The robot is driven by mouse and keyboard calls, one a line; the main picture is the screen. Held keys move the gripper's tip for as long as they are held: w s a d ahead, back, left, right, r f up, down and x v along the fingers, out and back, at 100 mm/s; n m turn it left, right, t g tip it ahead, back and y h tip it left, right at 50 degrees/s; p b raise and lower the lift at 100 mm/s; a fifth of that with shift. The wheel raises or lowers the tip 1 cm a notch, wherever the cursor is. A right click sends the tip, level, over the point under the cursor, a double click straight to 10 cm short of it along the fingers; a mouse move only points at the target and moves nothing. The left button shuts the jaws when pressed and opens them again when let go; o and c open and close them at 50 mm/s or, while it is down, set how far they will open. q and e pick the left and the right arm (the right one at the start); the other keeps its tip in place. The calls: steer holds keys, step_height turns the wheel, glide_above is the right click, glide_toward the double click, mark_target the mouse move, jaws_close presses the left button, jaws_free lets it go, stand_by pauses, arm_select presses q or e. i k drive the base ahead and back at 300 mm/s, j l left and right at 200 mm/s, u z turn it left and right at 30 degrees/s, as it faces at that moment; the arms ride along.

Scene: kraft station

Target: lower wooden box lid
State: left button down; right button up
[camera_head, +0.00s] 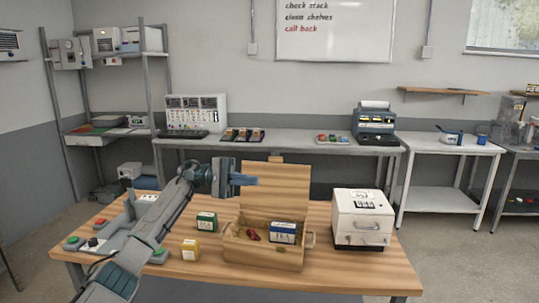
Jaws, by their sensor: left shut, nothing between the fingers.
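The wooden box (264,257) stands on the wooden table with its lid (276,190) raised upright at the back. Inside the box are a blue and white tea packet (283,233) and a small dark red thing (251,235). My left gripper (250,180) is shut and empty, in the air at the upper left part of the lid. It overlaps the lid's left edge in the picture; I cannot tell whether it touches. My right gripper is not in view.
On the table (350,268), a green box (206,222) and a yellow box (190,250) stand left of the wooden box. A white machine (362,217) stands to its right. Control panels with buttons (92,243) lie at the left. A grey bench (290,147) stands behind.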

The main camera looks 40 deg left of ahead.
mark_target(282, 188)
steer(key=i+j, duration=0.8)
steer(key=j, duration=0.2)
steer(key=i+j, duration=0.4)
steer(key=j, duration=0.15)
